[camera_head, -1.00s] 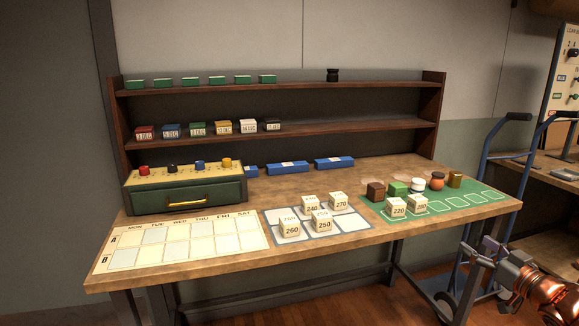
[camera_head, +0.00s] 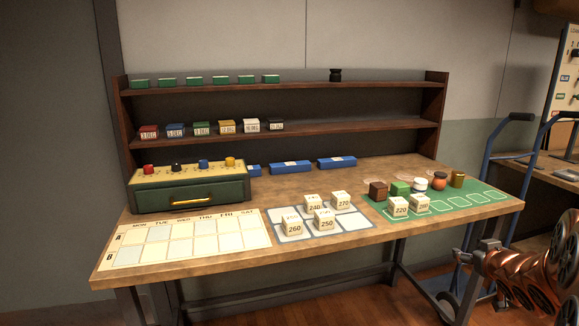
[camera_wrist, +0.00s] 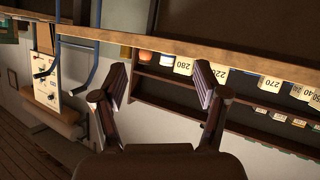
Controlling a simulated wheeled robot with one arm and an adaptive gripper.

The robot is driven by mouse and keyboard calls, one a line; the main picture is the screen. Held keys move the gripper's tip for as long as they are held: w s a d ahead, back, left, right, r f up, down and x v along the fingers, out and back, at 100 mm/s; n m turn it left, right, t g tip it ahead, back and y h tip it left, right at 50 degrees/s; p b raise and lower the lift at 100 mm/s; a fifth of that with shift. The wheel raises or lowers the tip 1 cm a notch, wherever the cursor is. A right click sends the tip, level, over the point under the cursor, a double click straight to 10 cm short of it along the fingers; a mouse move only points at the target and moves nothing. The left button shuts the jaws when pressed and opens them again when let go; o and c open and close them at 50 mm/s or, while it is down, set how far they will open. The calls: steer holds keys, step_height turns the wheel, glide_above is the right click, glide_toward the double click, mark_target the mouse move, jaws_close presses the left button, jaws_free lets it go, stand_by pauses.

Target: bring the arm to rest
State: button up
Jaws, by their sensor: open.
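My gripper (camera_wrist: 158,88) is open and empty in the wrist view, its two fingers spread wide apart. The wrist view is turned over, with the table edge (camera_wrist: 130,38) running across the top and the shelves below it. In the head view, my arm (camera_head: 525,275) shows at the lower right, off the right end of the workbench (camera_head: 290,255) and in front of the blue hand truck. The fingertips cannot be made out there. Nothing touches the gripper.
White numbered blocks (camera_head: 292,226) stand on a grid mat and on a green mat (camera_head: 470,197). A green drawer box (camera_head: 190,192) stands at the left. The blue hand truck (camera_head: 487,180) is right of the bench. Small boxes line the shelves (camera_head: 350,128).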

steer(key=s+a+f+g+y, duration=0.3)
steer(key=s+a+g, duration=0.5)
steer(key=s+a, duration=0.9)
steer(key=s+a+f+g, duration=0.4)
steer(key=s+a+g, duration=0.4)
steer(key=s+a, duration=1)
steer(key=s+d+r+p, duration=0.1)
steer(key=d+r+p, duration=0.1)
steer(key=r+p, duration=0.7)
steer(key=s+d+r+t+p, duration=0.1)
steer(key=s+d+r+p, duration=0.1)
steer(key=r+p, duration=0.6)
steer(key=shift+r+p, duration=0.4)
steer(key=shift+r, duration=0.45)
